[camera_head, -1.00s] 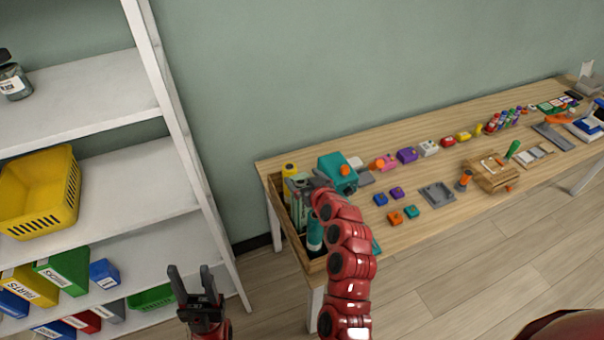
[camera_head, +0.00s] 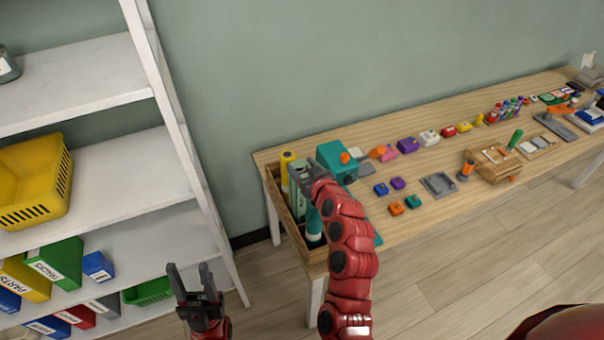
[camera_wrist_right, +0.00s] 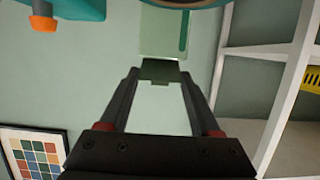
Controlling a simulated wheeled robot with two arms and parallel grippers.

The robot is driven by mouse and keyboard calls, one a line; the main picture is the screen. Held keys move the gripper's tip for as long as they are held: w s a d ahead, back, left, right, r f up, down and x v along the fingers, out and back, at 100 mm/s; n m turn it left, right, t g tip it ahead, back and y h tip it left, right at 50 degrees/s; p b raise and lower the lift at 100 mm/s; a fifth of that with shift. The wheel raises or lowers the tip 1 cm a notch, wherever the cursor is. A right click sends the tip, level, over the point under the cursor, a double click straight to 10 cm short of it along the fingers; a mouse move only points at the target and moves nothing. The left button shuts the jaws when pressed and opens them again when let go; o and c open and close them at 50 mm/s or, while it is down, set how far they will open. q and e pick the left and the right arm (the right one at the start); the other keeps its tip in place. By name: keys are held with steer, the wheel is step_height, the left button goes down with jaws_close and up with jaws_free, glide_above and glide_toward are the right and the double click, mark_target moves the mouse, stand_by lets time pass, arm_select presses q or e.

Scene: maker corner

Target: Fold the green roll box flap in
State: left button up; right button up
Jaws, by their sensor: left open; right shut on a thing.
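The pale green roll box (camera_head: 299,204) stands upright in a wooden bin (camera_head: 284,225) at the table's left end. My right gripper (camera_head: 304,176) is at its top and hides much of it. In the right wrist view the pale green box (camera_wrist_right: 160,30) is just beyond the fingertips. The right gripper (camera_wrist_right: 160,72) is shut on a small dark green piece at the box's edge, which appears to be its flap. How far the flap is folded cannot be told. My left gripper (camera_head: 191,278) is open and empty, low between shelf and table.
A yellow roll (camera_head: 287,167) and a teal roll (camera_head: 314,224) share the bin. A teal machine with an orange knob (camera_head: 336,161) stands close right of it. A white shelf (camera_head: 140,170) is at the left. Small coloured blocks and tools cover much of the table.

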steer(key=shift+s+f+t+y+b, duration=0.2)
steer(key=shift+f+t+b, duration=0.45)
steer(key=shift+b, duration=2.1)
steer(key=shift+s+f+t+y+b, duration=0.15)
steer(key=shift+f+t+b, duration=0.5)
steer(key=shift+b, duration=2.1)
steer(key=shift+r+b, duration=0.35)
steer(key=shift+t, duration=0.3)
steer(key=shift+r, duration=0.1)
steer(key=o, duration=1.4)
steer(key=shift+w, duration=0.1)
steer(key=shift+d, duration=0.1)
